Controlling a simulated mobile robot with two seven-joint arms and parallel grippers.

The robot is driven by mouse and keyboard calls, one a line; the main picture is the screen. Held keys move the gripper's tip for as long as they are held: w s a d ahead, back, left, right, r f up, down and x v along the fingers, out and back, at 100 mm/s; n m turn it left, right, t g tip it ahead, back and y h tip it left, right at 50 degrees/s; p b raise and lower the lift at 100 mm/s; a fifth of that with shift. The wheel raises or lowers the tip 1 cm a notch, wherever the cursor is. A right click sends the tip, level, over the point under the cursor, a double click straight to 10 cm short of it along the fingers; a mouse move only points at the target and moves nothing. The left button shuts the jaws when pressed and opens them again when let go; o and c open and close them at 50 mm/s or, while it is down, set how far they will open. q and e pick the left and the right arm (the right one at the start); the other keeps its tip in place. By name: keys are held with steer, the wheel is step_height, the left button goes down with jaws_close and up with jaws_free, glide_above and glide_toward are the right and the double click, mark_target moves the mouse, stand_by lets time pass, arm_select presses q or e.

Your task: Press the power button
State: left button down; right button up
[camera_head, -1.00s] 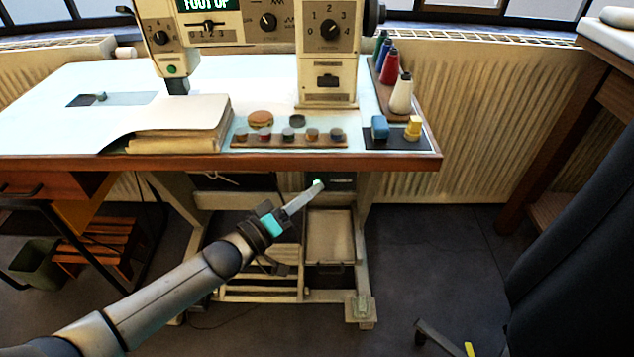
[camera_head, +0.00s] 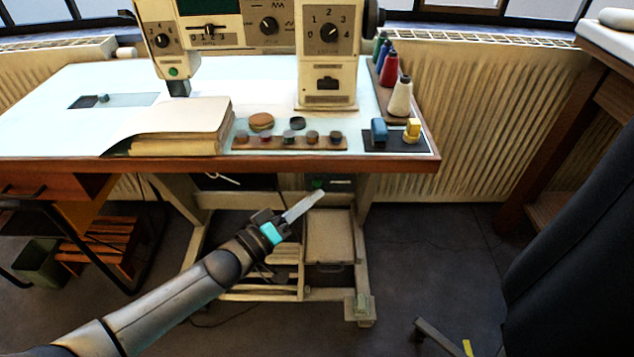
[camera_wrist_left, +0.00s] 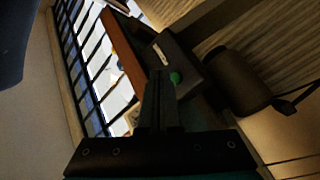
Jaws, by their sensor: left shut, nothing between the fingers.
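The power button is a small green round button (camera_head: 318,183) on a dark box (camera_head: 342,184) under the table's front edge. In the left wrist view the green button (camera_wrist_left: 175,78) shows on the dark box (camera_wrist_left: 182,58), just right of my fingertips. My left gripper (camera_head: 321,194) is shut and empty, its tips slightly below the button in the head view; a small gap seems to lie between them. The sewing machine (camera_head: 328,75) stands on the table, and its display (camera_head: 209,6) is dark. My right gripper is not in view.
The table's wooden front edge (camera_head: 400,165) overhangs the dark box. Thread spools (camera_head: 400,97), fabric (camera_head: 180,120) and small items lie on top. A dark cylindrical part (camera_wrist_left: 238,82) sits beside the box. A dark chair (camera_head: 575,230) stands at the right.

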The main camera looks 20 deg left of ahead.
arm_select(q)
steer(key=shift+s, duration=0.1)
steer(key=s+p, duration=0.1)
steer(key=s, duration=0.1)
steer(key=s+d+p, duration=0.1)
steer(key=s+p, duration=0.1)
steer(key=s, duration=0.1)
steer(key=shift+s+d+p, duration=0.3)
steer(key=shift+d+p, duration=0.05)
steer(key=shift+p, duration=0.05)
